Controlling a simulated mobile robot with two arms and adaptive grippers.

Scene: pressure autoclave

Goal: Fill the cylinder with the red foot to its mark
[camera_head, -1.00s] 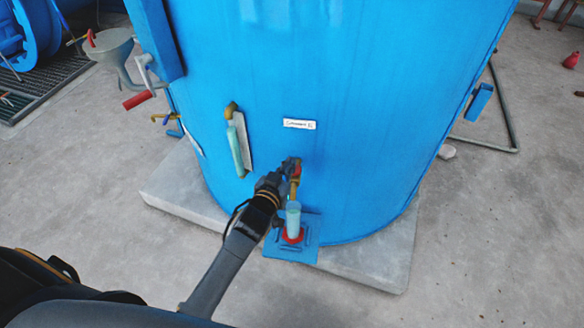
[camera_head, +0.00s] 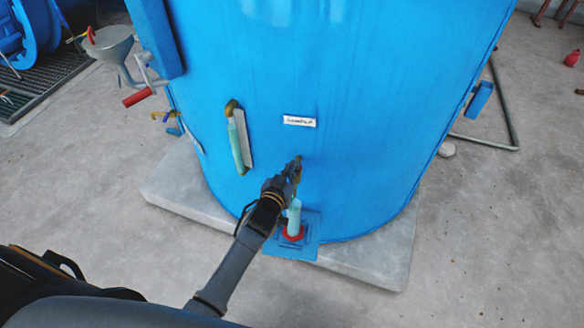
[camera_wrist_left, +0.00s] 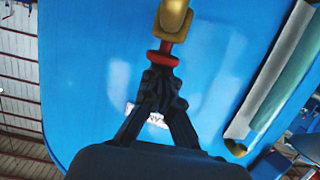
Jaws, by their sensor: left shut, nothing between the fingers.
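The clear cylinder with a red foot (camera_head: 294,217) stands upright on a blue plate at the base of the big blue tank, below the tap. It looks pale and bluish; its mark and liquid level are too small to tell. My left gripper (camera_head: 297,163) is shut and empty at the tap on the tank wall, above the cylinder, and hides most of the tap in the head view. In the left wrist view my closed fingertips (camera_wrist_left: 161,76) are right at the red part (camera_wrist_left: 163,58) of the brass tap (camera_wrist_left: 173,18); I cannot tell whether they touch. My right gripper is not in view.
The blue tank (camera_head: 350,120) stands on a concrete slab (camera_head: 375,262). A sight tube (camera_head: 236,145) is left of the tap, and a white label (camera_head: 299,121) is above it. A funnel (camera_head: 112,48) and red-handled crank (camera_head: 138,97) are at upper left. Floor at right is mostly clear.

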